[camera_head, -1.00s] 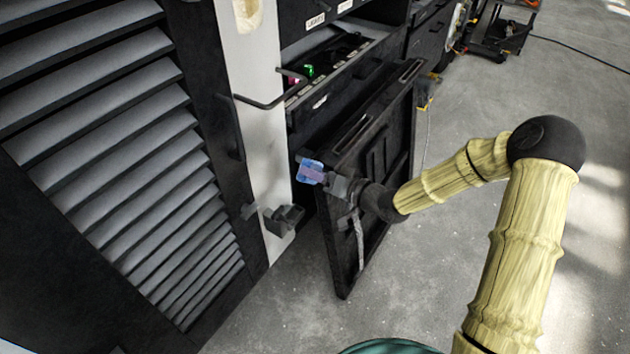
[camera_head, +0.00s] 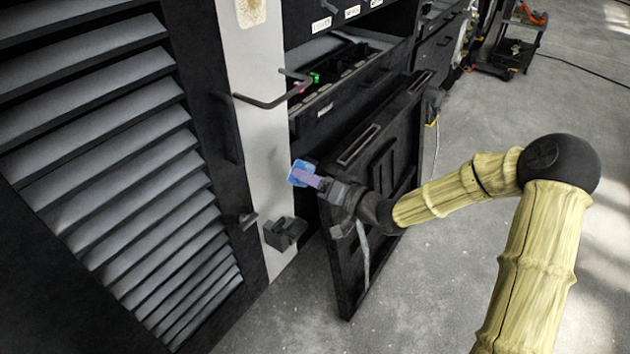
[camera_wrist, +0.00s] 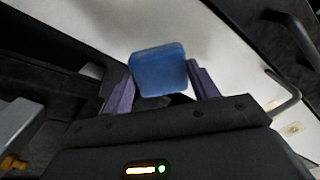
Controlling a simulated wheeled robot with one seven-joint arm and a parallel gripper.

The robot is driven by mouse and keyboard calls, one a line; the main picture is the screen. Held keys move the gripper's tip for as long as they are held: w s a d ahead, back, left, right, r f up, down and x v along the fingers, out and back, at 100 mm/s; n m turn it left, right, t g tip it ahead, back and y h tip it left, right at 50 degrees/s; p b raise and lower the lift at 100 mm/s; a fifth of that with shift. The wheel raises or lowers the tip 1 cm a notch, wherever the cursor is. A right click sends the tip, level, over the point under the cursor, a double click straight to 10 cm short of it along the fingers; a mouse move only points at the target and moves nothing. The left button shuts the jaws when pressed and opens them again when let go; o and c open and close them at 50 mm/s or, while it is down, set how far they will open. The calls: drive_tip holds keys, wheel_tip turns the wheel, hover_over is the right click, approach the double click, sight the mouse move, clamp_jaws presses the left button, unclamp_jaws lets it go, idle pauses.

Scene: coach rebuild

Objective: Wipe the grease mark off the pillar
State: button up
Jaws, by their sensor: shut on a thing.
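The pale pillar (camera_head: 262,135) stands upright between the louvred panel and the drawers. A tan, speckled mark (camera_head: 251,12) is on it at the top edge of the head view, cut off by the frame. My gripper (camera_head: 308,179) is shut on a blue sponge (camera_head: 296,172), in front of the pillar's right edge and well below the mark. In the wrist view the sponge (camera_wrist: 158,70) sits between the two purple fingers, with the pale pillar (camera_wrist: 225,45) behind it. I cannot tell whether the sponge touches the pillar.
A black bar handle (camera_head: 270,102) crosses the pillar above my gripper. An open drawer (camera_head: 340,105) holds small items. A black hinged panel (camera_head: 375,160) stands beside my forearm. A dark latch block (camera_head: 284,233) sits low on the pillar.

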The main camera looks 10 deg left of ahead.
sight(296, 159)
drive_tip(key=b+x, duration=0.1)
drive_tip(key=x, duration=0.3)
drive_tip(key=shift+a+f, duration=0.1)
drive_tip(key=shift+w+a, duration=0.15)
drive_tip(key=shift+a, duration=0.2)
drive_tip(key=shift+w+a, duration=0.35)
drive_tip(key=shift+a, duration=0.25)
idle(0.5)
drive_tip(key=shift+w, duration=0.1)
drive_tip(key=shift+a, duration=0.25)
wheel_tip(296, 159, up, 4)
drive_tip(key=p, duration=0.3)
drive_tip(key=shift+d, duration=0.1)
idle(0.3)
